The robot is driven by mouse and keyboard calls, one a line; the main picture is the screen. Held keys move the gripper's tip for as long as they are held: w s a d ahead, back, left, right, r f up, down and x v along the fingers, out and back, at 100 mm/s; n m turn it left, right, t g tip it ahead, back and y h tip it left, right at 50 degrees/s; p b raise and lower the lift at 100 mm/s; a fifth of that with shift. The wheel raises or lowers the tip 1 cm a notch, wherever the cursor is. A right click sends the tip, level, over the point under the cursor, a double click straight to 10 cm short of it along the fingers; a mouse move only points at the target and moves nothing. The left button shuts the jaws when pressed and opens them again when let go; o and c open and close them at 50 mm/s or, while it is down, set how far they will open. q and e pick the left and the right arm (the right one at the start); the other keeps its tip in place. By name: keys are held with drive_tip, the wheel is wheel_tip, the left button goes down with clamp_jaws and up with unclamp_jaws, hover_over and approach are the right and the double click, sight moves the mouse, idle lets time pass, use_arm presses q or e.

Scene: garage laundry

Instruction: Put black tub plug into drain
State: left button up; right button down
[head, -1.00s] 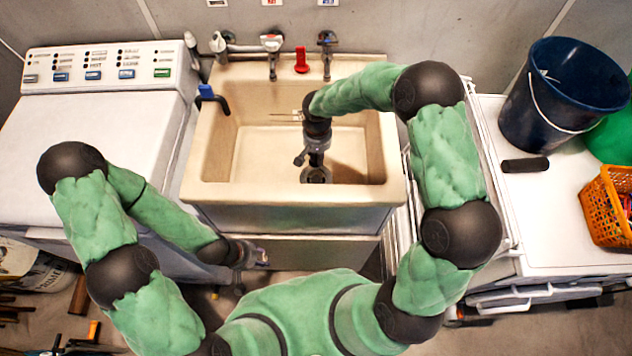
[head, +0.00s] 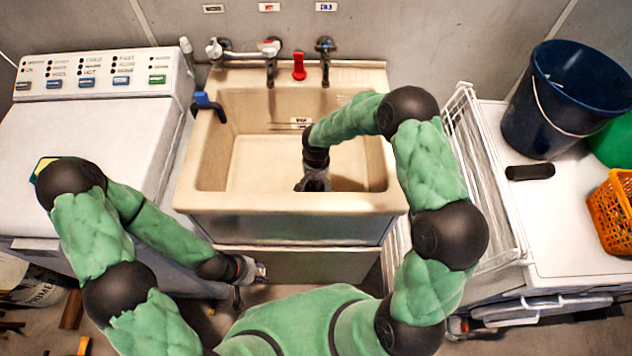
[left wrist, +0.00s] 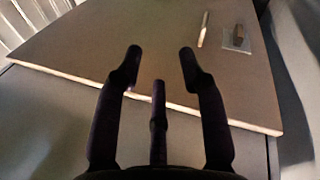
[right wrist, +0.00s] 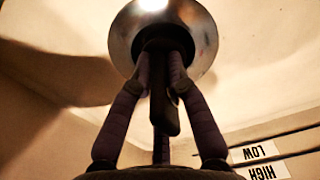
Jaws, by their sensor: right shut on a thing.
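My right gripper (head: 313,183) reaches down into the beige sink basin (head: 255,150); the basin's front wall hides its fingertips in the head view. In the right wrist view its fingers (right wrist: 160,75) are shut on a dark piece, apparently the black tub plug (right wrist: 160,45). Directly beyond it is the round shiny metal drain (right wrist: 203,42), with the dark piece overlapping its middle. I cannot tell whether the plug is inside the drain or just above it. My left gripper (head: 260,271) is open and empty in front of the sink, also in the left wrist view (left wrist: 160,52).
Taps (head: 271,60) and a red item (head: 299,67) stand at the sink's back. A washing machine (head: 95,125) is at the left. At the right are a white rack (head: 480,170), a dark blue bucket (head: 555,100), a black cylinder (head: 530,172) and an orange basket (head: 612,210).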

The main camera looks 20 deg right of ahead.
drive_tip(key=shift+f+b, duration=0.3)
drive_tip(key=shift+b, duration=0.1)
drive_tip(key=c, duration=1.2)
unclamp_jaws()
drive_tip(key=shift+r, duration=0.2)
wheel_tip(320, 180, up, 12)
drive_tip(key=p, duration=0.5)
drive_tip(key=shift+r, duration=0.15)
